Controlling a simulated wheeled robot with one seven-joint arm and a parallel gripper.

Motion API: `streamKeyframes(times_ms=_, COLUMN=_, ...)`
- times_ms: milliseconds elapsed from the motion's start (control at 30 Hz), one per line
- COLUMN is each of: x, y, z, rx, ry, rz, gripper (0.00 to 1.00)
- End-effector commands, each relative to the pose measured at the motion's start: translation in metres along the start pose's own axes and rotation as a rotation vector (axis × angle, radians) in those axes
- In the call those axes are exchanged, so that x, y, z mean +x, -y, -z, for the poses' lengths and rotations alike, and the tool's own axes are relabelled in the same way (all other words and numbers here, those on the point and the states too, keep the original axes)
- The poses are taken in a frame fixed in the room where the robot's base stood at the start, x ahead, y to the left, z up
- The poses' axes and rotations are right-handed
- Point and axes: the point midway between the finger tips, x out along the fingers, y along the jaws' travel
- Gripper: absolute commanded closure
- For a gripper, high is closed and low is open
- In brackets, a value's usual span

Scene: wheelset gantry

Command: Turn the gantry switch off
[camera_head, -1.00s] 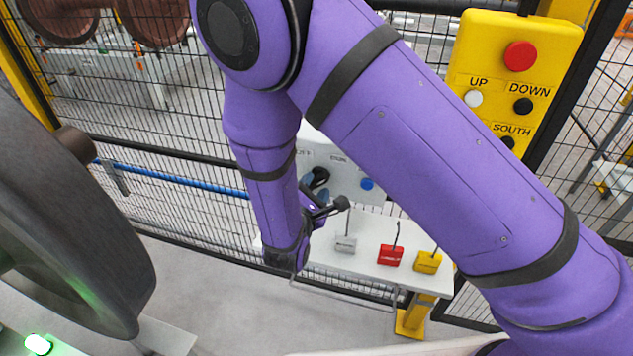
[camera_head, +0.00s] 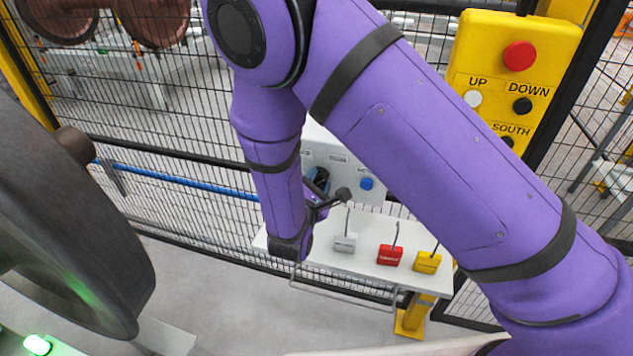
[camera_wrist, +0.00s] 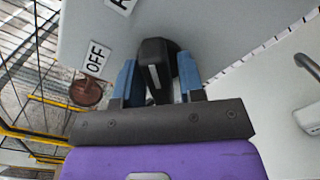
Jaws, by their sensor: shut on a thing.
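The gantry switch, a black rotary knob (camera_wrist: 155,62), sits on a light grey panel (camera_wrist: 225,32). In the wrist view my gripper (camera_wrist: 158,82) has its blue fingers on both sides of the knob, shut on it. An "OFF" label (camera_wrist: 96,58) is left of the knob, and another label at the top edge is cut off. The knob's handle looks upright in the wrist view. In the head view the panel (camera_head: 345,180) is partly hidden behind my purple arm, and the gripper (camera_head: 318,190) shows only partly beside the dark knob.
A blue button (camera_head: 366,183) is on the panel. A yellow pendant (camera_head: 510,80) hangs at right. Mesh fence stands behind, and a large wheel (camera_head: 60,220) at left.

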Motion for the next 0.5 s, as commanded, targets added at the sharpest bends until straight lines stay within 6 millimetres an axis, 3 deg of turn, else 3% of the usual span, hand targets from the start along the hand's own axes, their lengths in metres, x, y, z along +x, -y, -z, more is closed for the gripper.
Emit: streamKeyframes(times_ms=500, x=-0.0007, y=0.0001, z=0.0006, rx=-0.346, ry=-0.002, rz=0.0, gripper=0.88)
